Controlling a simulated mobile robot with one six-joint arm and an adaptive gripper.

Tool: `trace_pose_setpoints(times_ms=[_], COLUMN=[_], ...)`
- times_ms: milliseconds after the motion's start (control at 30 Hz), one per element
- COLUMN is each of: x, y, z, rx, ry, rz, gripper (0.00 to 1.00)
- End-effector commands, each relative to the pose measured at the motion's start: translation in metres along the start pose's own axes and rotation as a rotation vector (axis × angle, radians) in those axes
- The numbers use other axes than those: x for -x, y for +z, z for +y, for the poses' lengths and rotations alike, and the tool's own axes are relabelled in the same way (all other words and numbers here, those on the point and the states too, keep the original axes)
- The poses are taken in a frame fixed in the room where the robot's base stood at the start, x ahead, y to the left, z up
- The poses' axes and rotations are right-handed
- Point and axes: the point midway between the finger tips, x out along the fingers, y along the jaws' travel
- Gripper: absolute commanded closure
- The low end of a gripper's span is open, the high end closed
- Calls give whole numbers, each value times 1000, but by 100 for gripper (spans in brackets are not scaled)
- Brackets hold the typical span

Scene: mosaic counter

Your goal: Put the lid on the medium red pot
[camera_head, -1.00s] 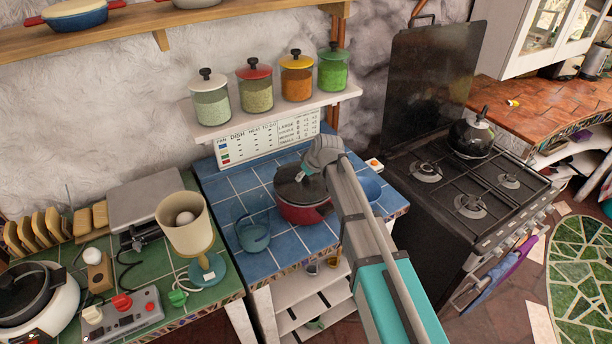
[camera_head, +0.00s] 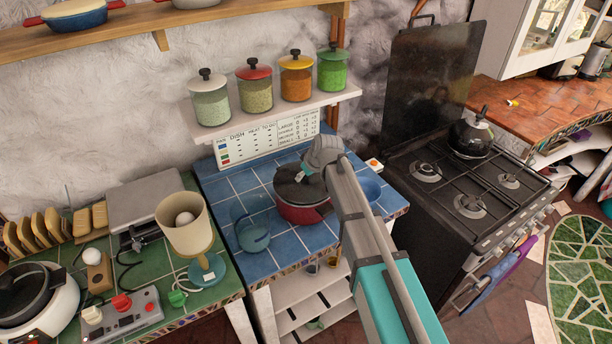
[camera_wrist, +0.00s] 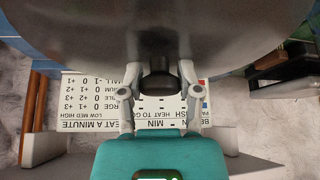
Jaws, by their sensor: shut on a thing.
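The red pot (camera_head: 304,213) stands on the blue tiled counter (camera_head: 222,187). A dark round lid (camera_head: 290,190) covers its top in the head view; I cannot tell whether it rests on the rim or hovers just above. My gripper (camera_head: 305,176) is over the lid. In the wrist view my gripper (camera_wrist: 158,85) is shut on the lid's black knob (camera_wrist: 158,82), and the lid's dark underside or face (camera_wrist: 160,35) fills the top of the picture. The pot is hidden there.
A clear blue jug (camera_head: 251,232) stands left of the pot. A blue bowl (camera_head: 368,187) sits to its right, partly behind my arm. A shelf with several jars (camera_head: 258,92) hangs behind. The stove (camera_head: 455,190) is at right.

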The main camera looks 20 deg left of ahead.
Motion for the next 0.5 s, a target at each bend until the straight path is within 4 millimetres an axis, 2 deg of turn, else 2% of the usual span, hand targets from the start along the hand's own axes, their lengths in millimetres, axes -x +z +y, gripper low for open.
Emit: trace_pose_setpoints(times_ms=[500], x=[-7], y=[4], z=[0], rx=[0], ry=[0], rz=[0], gripper=[100])
